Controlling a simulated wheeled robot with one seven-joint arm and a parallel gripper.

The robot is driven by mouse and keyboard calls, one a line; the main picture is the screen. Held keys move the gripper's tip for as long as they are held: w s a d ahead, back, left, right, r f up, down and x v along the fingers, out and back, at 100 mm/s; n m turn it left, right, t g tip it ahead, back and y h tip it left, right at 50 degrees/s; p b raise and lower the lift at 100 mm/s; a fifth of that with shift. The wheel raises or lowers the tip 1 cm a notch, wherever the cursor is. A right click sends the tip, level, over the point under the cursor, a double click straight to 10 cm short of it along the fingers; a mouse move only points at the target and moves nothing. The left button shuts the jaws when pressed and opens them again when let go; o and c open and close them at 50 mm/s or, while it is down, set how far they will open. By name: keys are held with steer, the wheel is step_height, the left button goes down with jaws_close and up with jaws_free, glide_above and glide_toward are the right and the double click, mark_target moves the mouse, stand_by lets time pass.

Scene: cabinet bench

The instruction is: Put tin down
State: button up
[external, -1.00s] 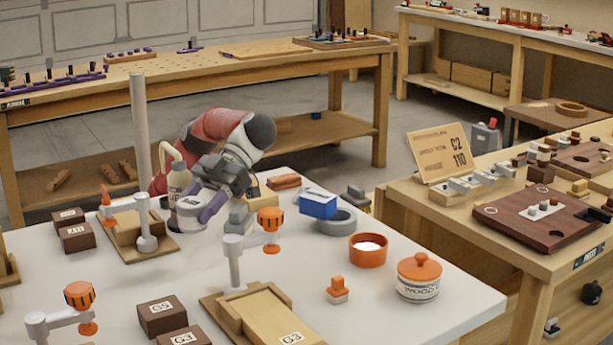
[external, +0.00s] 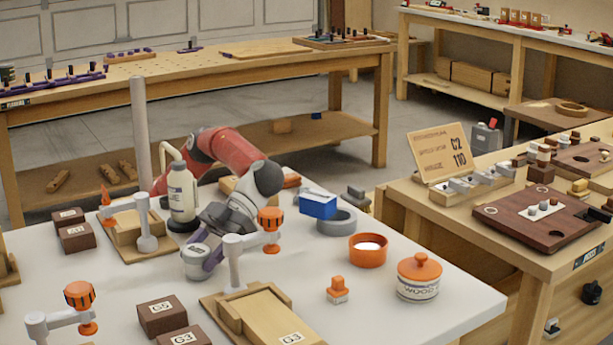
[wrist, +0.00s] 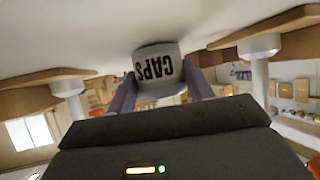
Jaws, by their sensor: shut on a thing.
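The tin (external: 196,262) is a small grey-white cylinder at the middle left of the white table. In the wrist view the tin (wrist: 158,72) shows a label reading "CAPS" upside down. My gripper (external: 208,262) is shut on the tin, with a purple finger on each side of it in the wrist view (wrist: 160,88). The tin is low over the white tabletop (external: 120,285). I cannot tell whether its base touches the surface.
A white bottle (external: 182,192) stands behind the tin. A wooden fixture with a grey post (external: 235,265) is close to its right, and another fixture (external: 125,235) is to its left. Dark blocks (external: 162,316) are in front.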

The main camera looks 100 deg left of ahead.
steer(key=o, duration=0.7)
steer(key=shift+f, duration=0.15)
steer(key=shift+c, duration=0.2)
steer(key=o, duration=0.4)
steer(key=shift+o, duration=0.2)
steer(key=shift+r, duration=0.25)
steer(key=v, duration=1.2)
